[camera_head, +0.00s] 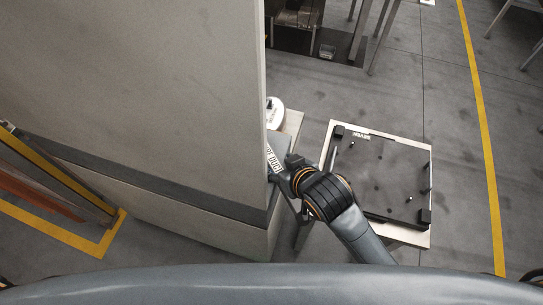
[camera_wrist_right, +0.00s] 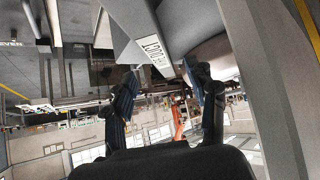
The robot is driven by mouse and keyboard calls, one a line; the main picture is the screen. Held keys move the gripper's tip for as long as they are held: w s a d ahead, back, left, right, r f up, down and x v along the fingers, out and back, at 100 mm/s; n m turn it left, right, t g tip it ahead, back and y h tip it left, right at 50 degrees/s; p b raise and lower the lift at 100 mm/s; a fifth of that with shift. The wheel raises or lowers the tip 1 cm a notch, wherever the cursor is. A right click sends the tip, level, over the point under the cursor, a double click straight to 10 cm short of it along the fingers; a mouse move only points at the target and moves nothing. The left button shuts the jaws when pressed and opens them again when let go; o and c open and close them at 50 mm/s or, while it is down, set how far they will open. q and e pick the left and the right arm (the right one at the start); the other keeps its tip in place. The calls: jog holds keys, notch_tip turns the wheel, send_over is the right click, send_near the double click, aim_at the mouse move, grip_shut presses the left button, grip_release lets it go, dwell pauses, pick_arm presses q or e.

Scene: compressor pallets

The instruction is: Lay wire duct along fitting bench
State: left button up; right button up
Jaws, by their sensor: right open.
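A grey piece with a white lettered label (camera_head: 273,158) shows beside the edge of a tall grey panel, which hides part of it. I cannot tell whether it is the wire duct. A grey piece with similar lettering also shows at the top of the right wrist view (camera_wrist_right: 150,47). My right gripper (camera_head: 284,176) is at the panel's edge, close to the labelled piece; its fingertips are partly hidden. In the right wrist view its fingers (camera_wrist_right: 161,88) stand apart with nothing clearly between them. My left gripper is out of view.
The tall grey panel (camera_head: 150,90) blocks the left and centre. A pale table (camera_head: 424,156) with a dark fixture plate (camera_head: 380,180) stands right of my right arm. A white round item (camera_head: 274,108) sits behind the panel edge. Floor is clear towards the yellow line (camera_head: 482,120).

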aim_at(271, 157)
jog(key=x, duration=0.3)
jog(key=shift+w+d, duration=0.1)
jog(key=shift+d, duration=0.05)
jog(key=shift+w+f+p, duration=0.2)
jog(key=shift+w+p, duration=0.05)
jog(key=shift+p, duration=0.25)
jog(key=shift+p+x, duration=0.7)
jog(key=shift+x, duration=1.6)
jog(key=shift+r, duration=0.1)
jog(key=shift+c, duration=0.2)
grip_shut()
